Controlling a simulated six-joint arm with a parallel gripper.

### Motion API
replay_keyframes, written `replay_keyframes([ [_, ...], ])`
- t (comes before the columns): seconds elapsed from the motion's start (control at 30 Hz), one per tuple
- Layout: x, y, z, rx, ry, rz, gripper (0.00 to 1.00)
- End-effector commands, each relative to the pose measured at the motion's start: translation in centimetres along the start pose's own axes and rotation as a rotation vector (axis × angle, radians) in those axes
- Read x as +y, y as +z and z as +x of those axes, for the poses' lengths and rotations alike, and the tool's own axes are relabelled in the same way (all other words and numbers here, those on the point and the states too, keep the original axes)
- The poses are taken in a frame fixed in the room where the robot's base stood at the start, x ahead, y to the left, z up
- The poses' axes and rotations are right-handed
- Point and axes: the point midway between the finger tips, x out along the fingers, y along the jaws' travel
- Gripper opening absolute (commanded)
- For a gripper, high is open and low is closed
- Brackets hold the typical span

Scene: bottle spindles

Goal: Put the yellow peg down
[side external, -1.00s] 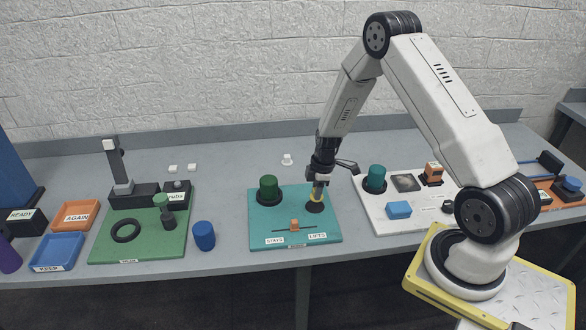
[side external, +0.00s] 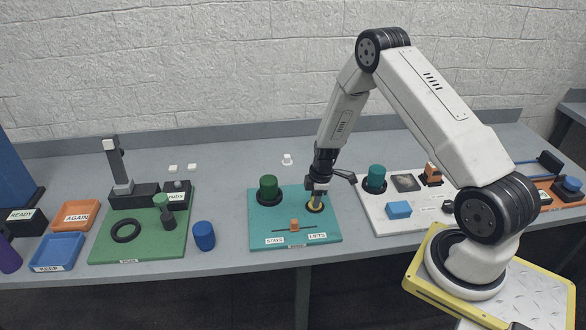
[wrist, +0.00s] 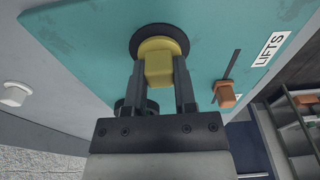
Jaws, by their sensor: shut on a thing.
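The yellow peg (wrist: 159,62) is between the two fingers of my gripper (wrist: 158,95) in the wrist view, and the gripper is shut on it. The peg's far end is over or in a black round ring (wrist: 137,42) on the teal board (wrist: 95,45). In the side view my gripper (side external: 316,196) points down at the right part of the teal board (side external: 262,222). A little of the yellow peg (side external: 314,206) shows below the fingers, within the black ring. I cannot tell how deep the peg sits.
A green cylinder (side external: 268,187) stands in a black ring on the board's left. An orange slider (side external: 294,224) sits between the STAYS and LIFTS labels. A blue cylinder (side external: 204,236) stands left of the board. A white board (side external: 385,222) with a teal cylinder (side external: 376,177) is to the right.

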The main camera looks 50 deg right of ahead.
Motion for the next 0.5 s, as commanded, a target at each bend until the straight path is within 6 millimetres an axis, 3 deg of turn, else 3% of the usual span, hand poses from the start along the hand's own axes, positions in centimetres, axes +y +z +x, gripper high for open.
replay_keyframes([
  [0.07, -0.01, 0.03, 0.21, 0.000, 0.000, 0.000, 0.00],
  [0.1, 0.00, 0.02, 0.21, 0.000, 0.000, 0.000, 0.40],
  [0.2, 0.00, 0.02, 0.19, 0.000, 0.000, 0.000, 0.69],
  [0.5, 0.01, 0.02, 0.16, 0.000, 0.000, 0.000, 0.69],
])
